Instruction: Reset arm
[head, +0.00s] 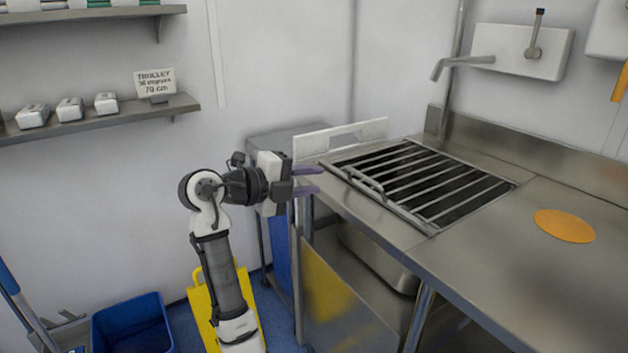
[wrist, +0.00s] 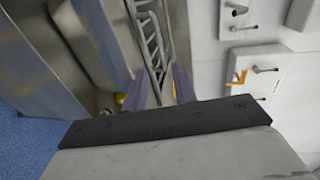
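My arm stands raised and bent in the middle of the head view. My gripper (head: 318,180) points to the right, at the left end of the steel sink unit, in front of the white panel. Its two purple fingers are spread apart with nothing between them. The fingers also show in the wrist view (wrist: 158,88), with a gap between them and the sink grate (wrist: 150,35) beyond.
The steel counter (head: 490,275) with a barred grate (head: 430,182) lies to the right, with an orange disc (head: 564,226) on it. A white panel (head: 312,143) stands at its left end. A blue bin (head: 132,325) and yellow sign (head: 202,305) are on the floor. Shelves (head: 100,118) are on the left wall.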

